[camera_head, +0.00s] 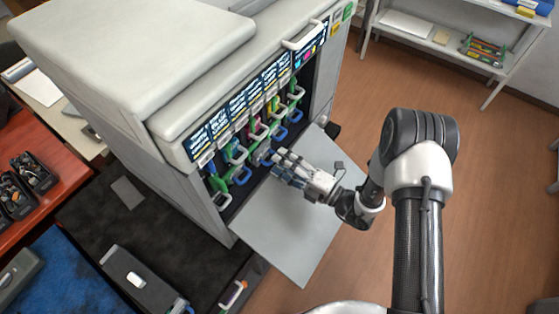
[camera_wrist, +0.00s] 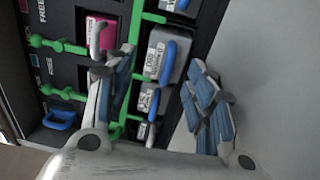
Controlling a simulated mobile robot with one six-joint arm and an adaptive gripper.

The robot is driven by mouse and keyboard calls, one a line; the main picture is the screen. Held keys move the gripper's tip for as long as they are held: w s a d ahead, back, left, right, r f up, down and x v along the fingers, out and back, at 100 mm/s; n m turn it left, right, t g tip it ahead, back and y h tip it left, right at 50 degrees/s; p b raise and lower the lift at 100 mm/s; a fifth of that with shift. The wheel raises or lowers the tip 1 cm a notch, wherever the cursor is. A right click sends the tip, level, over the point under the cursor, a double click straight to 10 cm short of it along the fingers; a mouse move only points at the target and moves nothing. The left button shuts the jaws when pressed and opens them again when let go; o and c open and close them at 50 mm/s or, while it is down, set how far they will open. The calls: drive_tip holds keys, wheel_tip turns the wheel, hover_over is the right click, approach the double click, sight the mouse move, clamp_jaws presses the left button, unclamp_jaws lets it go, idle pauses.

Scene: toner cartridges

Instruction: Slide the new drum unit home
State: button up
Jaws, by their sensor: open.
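The drum unit (camera_wrist: 157,58) is a grey block with a white label and a blue handle, in the open front of the printer (camera_head: 235,110). In the wrist view it lies between and beyond my fingertips. It seems to stand out from its slot, but how far is hard to tell. In the head view a grey block (camera_head: 262,154) beside my fingertips appears to be this unit. My gripper (camera_wrist: 165,75) is open, with one finger on each side of the unit's line. My gripper (camera_head: 283,165) is above the lowered front door; contact with the unit cannot be seen.
A magenta cartridge (camera_wrist: 100,33) with a pale handle sits close to my left finger. Green levers (camera_wrist: 60,45) and other blue handles (camera_wrist: 60,119) crowd the bay. The lowered grey door (camera_head: 290,225) is bare below my gripper. A dark grey unit (camera_head: 140,277) lies on the mat.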

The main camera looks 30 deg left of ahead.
drive_tip(key=shift+s+d, duration=0.15)
drive_tip(key=shift+d, duration=1.4)
